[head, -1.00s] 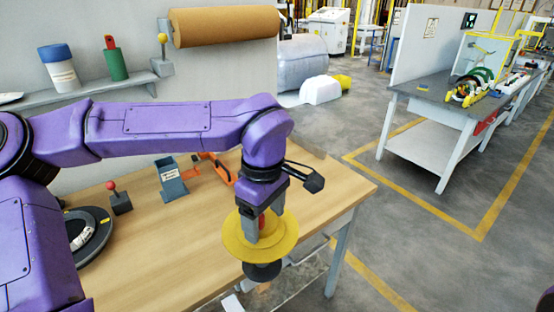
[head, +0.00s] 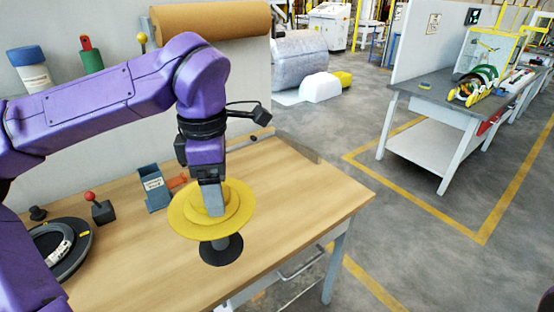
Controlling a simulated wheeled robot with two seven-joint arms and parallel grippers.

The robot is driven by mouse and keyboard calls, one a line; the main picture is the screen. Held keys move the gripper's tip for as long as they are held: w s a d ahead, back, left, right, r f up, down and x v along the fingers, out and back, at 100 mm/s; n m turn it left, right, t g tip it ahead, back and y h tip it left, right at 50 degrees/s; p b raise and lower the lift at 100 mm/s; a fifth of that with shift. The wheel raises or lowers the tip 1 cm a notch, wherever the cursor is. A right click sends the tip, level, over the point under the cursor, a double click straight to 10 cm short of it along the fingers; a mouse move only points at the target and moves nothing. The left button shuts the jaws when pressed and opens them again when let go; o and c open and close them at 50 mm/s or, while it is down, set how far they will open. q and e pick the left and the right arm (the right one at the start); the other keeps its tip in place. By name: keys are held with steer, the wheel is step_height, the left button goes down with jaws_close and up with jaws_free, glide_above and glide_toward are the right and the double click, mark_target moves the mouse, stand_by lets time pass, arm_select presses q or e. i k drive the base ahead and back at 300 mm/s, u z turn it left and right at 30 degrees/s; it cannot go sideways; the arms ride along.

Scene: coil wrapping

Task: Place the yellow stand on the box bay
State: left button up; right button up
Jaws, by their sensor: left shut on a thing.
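The yellow stand (head: 180,216) is a wide yellow disc with a smaller raised hub and a round black base below. My left gripper (head: 212,200) points down and is shut on the hub at its top. The stand is upright over the front right part of the wooden table; I cannot tell whether its base touches the top. No area clearly marked as the box bay can be made out. My right gripper is out of view.
On the wooden table (head: 300,190) are a grey-blue labelled holder (head: 154,190), a red-knobbed lever (head: 102,208) and a black round turntable (head: 80,240). A brown paper roll (head: 235,20) hangs behind. The table's right end is clear.

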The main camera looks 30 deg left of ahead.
mark_target(286, 162)
steer(key=i, duration=1.3)
